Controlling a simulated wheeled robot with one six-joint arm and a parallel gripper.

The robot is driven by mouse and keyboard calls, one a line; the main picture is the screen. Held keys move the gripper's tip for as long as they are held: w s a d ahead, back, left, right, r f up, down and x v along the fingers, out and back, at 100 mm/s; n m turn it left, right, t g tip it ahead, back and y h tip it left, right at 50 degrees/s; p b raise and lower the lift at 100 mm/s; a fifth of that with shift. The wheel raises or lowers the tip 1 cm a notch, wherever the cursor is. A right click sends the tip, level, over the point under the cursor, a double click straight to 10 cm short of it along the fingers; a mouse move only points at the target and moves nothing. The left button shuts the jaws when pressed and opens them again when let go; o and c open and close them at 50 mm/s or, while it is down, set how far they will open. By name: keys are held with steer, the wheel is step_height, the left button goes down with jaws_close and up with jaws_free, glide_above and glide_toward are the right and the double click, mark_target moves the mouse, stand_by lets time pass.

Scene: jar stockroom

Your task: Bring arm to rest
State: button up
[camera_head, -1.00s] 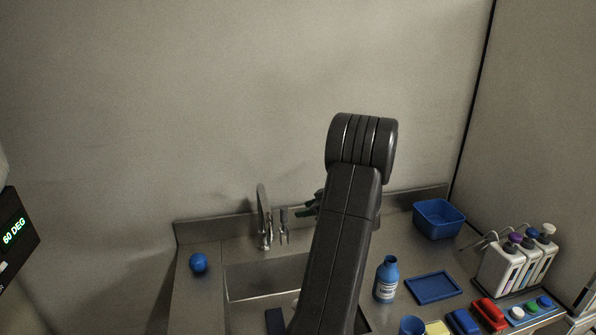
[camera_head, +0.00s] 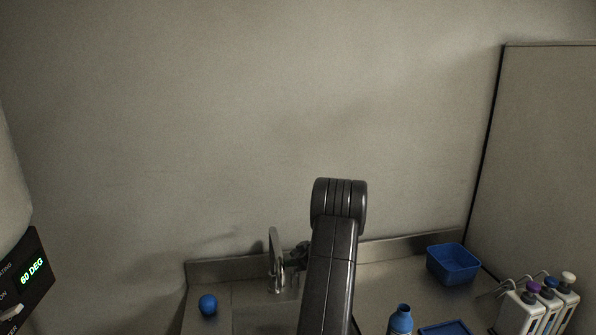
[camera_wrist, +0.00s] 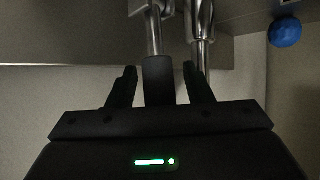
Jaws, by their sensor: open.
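My arm stands up in the middle of the head view, in front of the sink. My gripper (camera_wrist: 161,85) shows in the wrist view with its two dark fingers apart. In the head view the faucet (camera_head: 275,262) rises left of my arm, and my gripper is mostly hidden behind the arm.
A blue ball (camera_head: 208,304) sits on the counter left of the sink. To the right are a blue bin (camera_head: 453,264), a blue bottle (camera_head: 401,320), a blue tray (camera_head: 446,328) and white dispensers (camera_head: 520,315). A display unit (camera_head: 28,275) is at far left. The wall above is bare.

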steer(key=shift+s+d+r, duration=0.25)
steer(key=shift+d+r, duration=0.1)
steer(key=shift+d, duration=0.15)
steer(key=b+v, duration=0.2)
steer(key=v, duration=1.1)
steer(key=shift+n+t+y, duration=0.3)
steer(key=shift+n+t, duration=0.1)
steer(key=shift+t, duration=0.4)
steer(key=x, duration=0.4)
steer(key=s+f+b+x, duration=0.1)
steer(key=x, duration=0.4)
steer(key=s+f+x, duration=0.1)
steer(key=x, duration=0.3)
steer(key=shift+w+a+f+b, duration=0.15)
steer(key=shift+a+f+b, duration=0.15)
steer(key=shift+a+f, duration=0.05)
steer(key=shift+r, duration=0.1)
steer(key=shift+s+r, duration=0.15)
steer(key=shift+s, duration=0.05)
